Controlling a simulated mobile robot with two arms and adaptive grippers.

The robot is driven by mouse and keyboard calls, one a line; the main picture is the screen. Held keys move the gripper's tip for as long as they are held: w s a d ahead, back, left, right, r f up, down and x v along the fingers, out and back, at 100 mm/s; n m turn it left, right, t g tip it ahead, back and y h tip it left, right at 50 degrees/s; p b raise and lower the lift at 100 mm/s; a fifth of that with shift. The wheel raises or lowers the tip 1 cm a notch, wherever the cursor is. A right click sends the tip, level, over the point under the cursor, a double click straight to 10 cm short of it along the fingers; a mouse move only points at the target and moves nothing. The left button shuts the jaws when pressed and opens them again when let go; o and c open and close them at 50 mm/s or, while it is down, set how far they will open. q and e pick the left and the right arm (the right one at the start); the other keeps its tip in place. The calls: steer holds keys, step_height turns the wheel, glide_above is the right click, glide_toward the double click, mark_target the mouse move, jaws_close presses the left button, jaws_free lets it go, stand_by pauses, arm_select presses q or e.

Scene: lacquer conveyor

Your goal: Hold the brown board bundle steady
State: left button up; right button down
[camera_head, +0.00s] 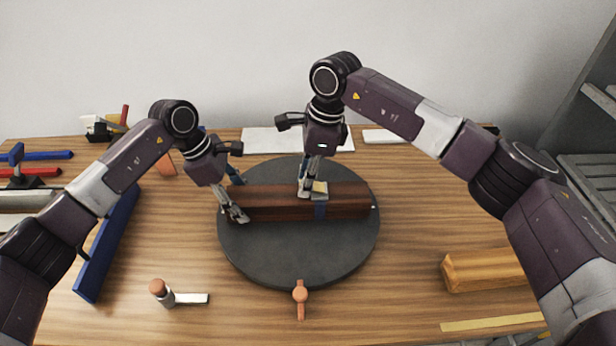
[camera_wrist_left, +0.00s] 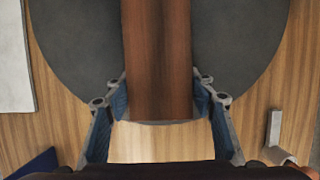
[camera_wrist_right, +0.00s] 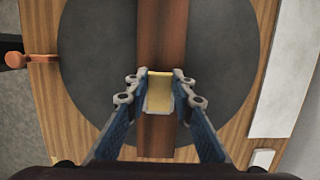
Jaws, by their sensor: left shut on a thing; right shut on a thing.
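The brown board bundle (camera_head: 270,203) lies across the dark round turntable (camera_head: 290,255). It also shows in the left wrist view (camera_wrist_left: 157,60) and the right wrist view (camera_wrist_right: 161,35). My left gripper (camera_head: 236,195) is shut around the bundle's left end, one finger on each long side. My right gripper (camera_head: 313,187) points down above the bundle and is shut on a small yellow block (camera_wrist_right: 159,92). The block is at the bundle's top; whether it touches the wood is unclear.
An orange clamp-like handle (camera_head: 300,293) sits at the turntable's front edge. A brown-topped tool (camera_head: 160,290) lies front left, a long blue bar (camera_head: 108,245) farther left. A wooden block (camera_head: 485,270) and yellow strip (camera_head: 490,323) lie right. White sheets (camera_head: 262,140) lie behind.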

steer(key=shift+a+f+h, duration=0.3)
steer(key=shift+f+h, duration=0.25)
steer(key=shift+h, duration=0.65)
steer(key=c, duration=1.6)
jaws_free()
steer(key=shift+r, duration=0.1)
step_height(320, 180, up, 12)
steer(key=shift+f, duration=0.1)
arm_select(q)
steer(key=o, duration=1.1)
